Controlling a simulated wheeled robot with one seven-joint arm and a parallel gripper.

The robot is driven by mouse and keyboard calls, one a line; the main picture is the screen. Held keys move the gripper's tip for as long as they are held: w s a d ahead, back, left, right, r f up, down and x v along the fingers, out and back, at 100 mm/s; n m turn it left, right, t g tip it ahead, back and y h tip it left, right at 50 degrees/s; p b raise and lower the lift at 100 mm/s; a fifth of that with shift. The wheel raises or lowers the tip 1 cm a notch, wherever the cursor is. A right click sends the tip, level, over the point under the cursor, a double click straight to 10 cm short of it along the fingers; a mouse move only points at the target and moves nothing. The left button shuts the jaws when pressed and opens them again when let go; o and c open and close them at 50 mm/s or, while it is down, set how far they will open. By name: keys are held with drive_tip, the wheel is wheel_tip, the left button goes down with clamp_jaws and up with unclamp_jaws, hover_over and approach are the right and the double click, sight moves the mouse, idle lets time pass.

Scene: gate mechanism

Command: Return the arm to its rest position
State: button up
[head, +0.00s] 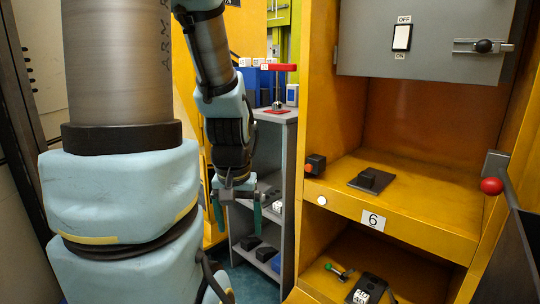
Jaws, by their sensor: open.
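My arm comes down from the top left of the head view, with its light-blue and dark links bent downward. My gripper (238,208) hangs at the arm's end, left of the yellow cabinet, pointing down. Its two dark green fingers are spread apart with nothing between them. It hangs in front of a grey shelf unit; I cannot tell how far apart they are.
The yellow cabinet (415,221), labelled 6, stands at right with a black block (371,180) on its shelf. A grey panel (425,65) with a switch (402,37) is above. A red-knobbed lever (492,186) sticks out at right. The grey shelf unit (290,150) carries a red handle (278,67).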

wheel_tip(320, 180, up, 24)
drive_tip(key=p, duration=2.1)
drive_tip(key=shift+f, duration=0.2)
